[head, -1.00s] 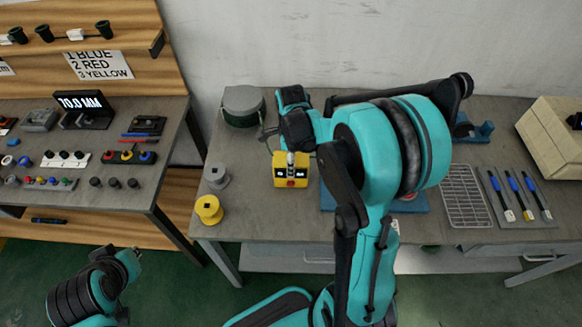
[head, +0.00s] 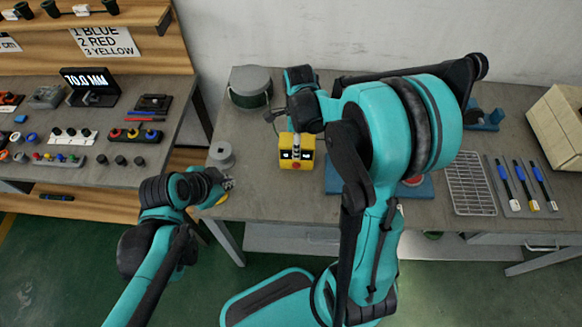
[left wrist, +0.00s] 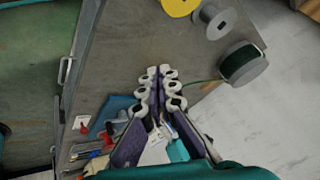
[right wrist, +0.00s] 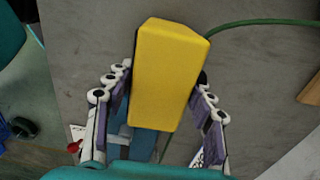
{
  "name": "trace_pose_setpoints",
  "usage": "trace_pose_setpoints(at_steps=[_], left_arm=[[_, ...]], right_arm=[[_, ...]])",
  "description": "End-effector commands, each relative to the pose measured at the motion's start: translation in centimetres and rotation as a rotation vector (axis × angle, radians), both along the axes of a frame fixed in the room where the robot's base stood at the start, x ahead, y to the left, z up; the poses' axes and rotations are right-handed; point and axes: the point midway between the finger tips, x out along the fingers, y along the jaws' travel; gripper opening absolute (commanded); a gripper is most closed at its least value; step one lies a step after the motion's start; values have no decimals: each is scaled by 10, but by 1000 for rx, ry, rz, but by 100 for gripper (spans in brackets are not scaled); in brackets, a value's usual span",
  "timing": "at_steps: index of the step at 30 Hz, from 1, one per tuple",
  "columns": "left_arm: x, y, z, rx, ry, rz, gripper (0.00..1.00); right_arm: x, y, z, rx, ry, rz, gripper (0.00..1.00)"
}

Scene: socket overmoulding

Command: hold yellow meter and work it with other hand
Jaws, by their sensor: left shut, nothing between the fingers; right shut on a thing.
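The yellow meter (head: 297,150) is a small yellow box with two lit displays and a red button on its front. My right gripper (head: 292,118) is shut on it from above, at the workbench; whether it touches the bench I cannot tell. In the right wrist view the meter (right wrist: 168,75) fills the space between the fingers and its plain side shows. My left gripper (head: 229,184) is shut and empty, left of and nearer than the meter, over the bench's front-left edge. Its fingers (left wrist: 160,84) are together in the left wrist view.
A green-wire spool (head: 250,88) is at the back left. A wire rack (head: 470,183) and tool tray (head: 523,203) lie right. My right arm covers the middle.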

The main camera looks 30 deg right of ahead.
Motion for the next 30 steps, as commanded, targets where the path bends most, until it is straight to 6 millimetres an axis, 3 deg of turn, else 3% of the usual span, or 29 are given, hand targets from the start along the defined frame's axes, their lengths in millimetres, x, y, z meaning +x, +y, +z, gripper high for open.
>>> trace_pose_setpoints(at_steps=[1,3,9,14,30], left_arm=[[-3,-23,-7,10,-20,-108,0],[-9,-50,-16,24,-54,-253,0],[-26,-102,-36,41,-134,-538,0],[-34,-116,-42,43,-162,-625,0],[-31,-124,-52,45,-164,-631,0]], right_arm=[[0,0,0,-1,-1,0,26],[0,0,0,-1,-1,0,26],[0,0,0,-1,-1,0,26],[0,0,0,-1,-2,0,26],[0,0,0,-1,-1,0,26]])
